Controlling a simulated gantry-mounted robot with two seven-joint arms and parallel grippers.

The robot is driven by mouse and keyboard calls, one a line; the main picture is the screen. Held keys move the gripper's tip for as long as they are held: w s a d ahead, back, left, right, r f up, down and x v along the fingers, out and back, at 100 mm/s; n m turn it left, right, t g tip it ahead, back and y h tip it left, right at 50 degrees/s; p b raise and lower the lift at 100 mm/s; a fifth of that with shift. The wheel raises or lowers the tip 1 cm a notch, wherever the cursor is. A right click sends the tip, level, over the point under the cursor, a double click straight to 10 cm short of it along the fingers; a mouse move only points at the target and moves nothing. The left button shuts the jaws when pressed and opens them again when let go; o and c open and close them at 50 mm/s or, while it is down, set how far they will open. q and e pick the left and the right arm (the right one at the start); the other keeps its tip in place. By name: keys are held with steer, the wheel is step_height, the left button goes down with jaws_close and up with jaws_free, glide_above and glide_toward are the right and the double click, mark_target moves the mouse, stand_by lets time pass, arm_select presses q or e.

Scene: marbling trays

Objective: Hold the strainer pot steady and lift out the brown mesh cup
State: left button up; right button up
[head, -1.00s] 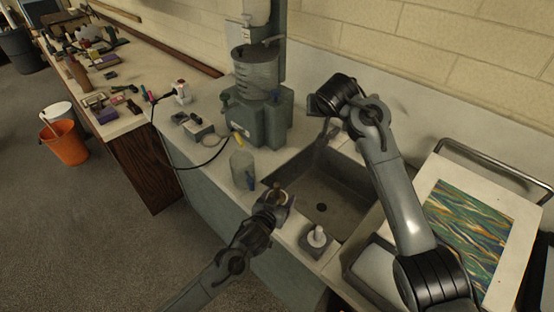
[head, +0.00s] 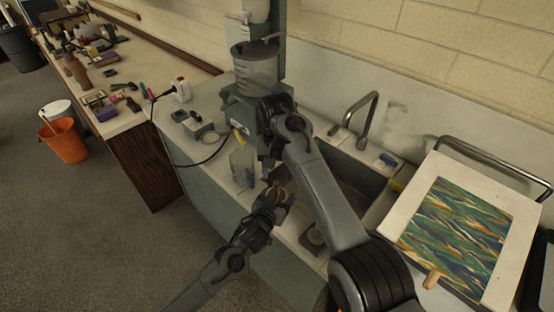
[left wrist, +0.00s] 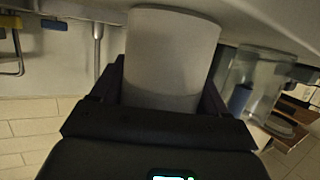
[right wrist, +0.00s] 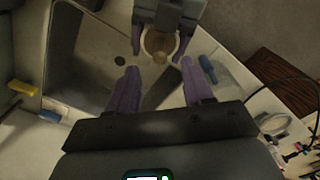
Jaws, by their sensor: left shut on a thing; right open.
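The strainer pot (left wrist: 172,50) is a pale cylinder that fills the middle of the left wrist view, between my left gripper's fingers. My left gripper (head: 279,190) is shut on it at the counter's front edge, by the sink. In the right wrist view the brown mesh cup (right wrist: 157,45) shows as a tan round opening at the top, between the left gripper's dark fingers. My right gripper (right wrist: 158,69) is open and empty, its fingers pointing toward the cup from above, apart from it. In the head view my right arm partly hides this area.
A clear jar with a blue item (head: 241,163) stands left of the pot. The sink (right wrist: 75,70) is beside it, with a tap (head: 365,115) behind. A grey-green machine (head: 255,75) stands at the back. A framed marbled sheet (head: 410,215) lies at the right.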

mark_target(277, 181)
step_height(277, 181, down, 8)
steer(key=shift+r, duration=0.25)
jaws_close()
stand_by(0.6)
